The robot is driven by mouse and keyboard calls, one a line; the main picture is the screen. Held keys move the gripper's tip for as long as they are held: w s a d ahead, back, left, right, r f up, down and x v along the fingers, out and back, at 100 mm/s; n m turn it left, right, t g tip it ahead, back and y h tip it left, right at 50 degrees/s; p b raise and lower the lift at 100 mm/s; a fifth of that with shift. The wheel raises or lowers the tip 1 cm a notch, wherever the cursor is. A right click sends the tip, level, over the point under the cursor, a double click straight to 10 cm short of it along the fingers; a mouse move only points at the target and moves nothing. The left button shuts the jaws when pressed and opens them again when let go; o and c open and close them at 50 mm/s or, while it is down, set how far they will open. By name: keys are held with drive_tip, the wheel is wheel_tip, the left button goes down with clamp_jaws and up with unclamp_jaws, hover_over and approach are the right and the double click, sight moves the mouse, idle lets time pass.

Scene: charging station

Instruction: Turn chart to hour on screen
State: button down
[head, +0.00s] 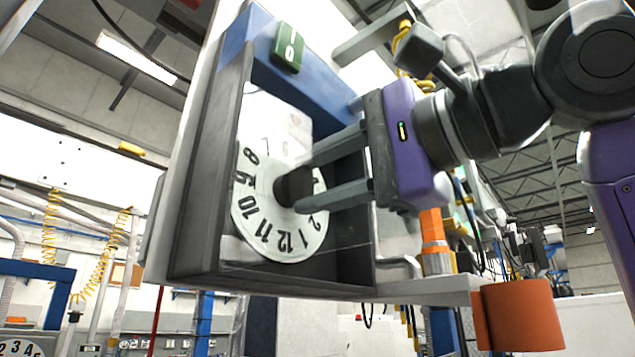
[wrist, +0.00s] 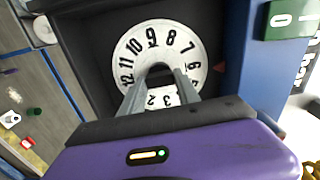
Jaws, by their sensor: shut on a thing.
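The chart is a round white disc (head: 252,192) with black numbers, inside a dark open-fronted box (head: 205,190). In the head view the 12 and 1 are near its bottom and the 8 is at upper left. In the wrist view the disc (wrist: 125,50) shows 9 near its top, with 12 at left and 7 at right. My gripper (head: 300,185) reaches into the box from the right, its fingers closed on the dark central knob (head: 290,188). The fingers hide part of the disc's numbers. I cannot make out a screen showing an hour.
A green block (head: 289,48) with a white 0 and a white bar sits on the box's blue upper frame (head: 320,85); it also shows in the wrist view (wrist: 290,19). The box walls surround the disc closely. An orange cylinder (head: 522,314) is at lower right.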

drive_tip(key=shift+f+m, duration=0.1)
drive_tip(key=shift+m, duration=0.3)
drive_tip(key=c, duration=0.9)
unclamp_jaws()
drive_tip(key=shift+d, duration=0.1)
drive_tip(key=b+v, duration=0.2)
drive_tip(key=v, duration=0.5)
drive_tip(key=shift+s+d, duration=0.25)
drive_tip(key=shift+d, duration=0.1)
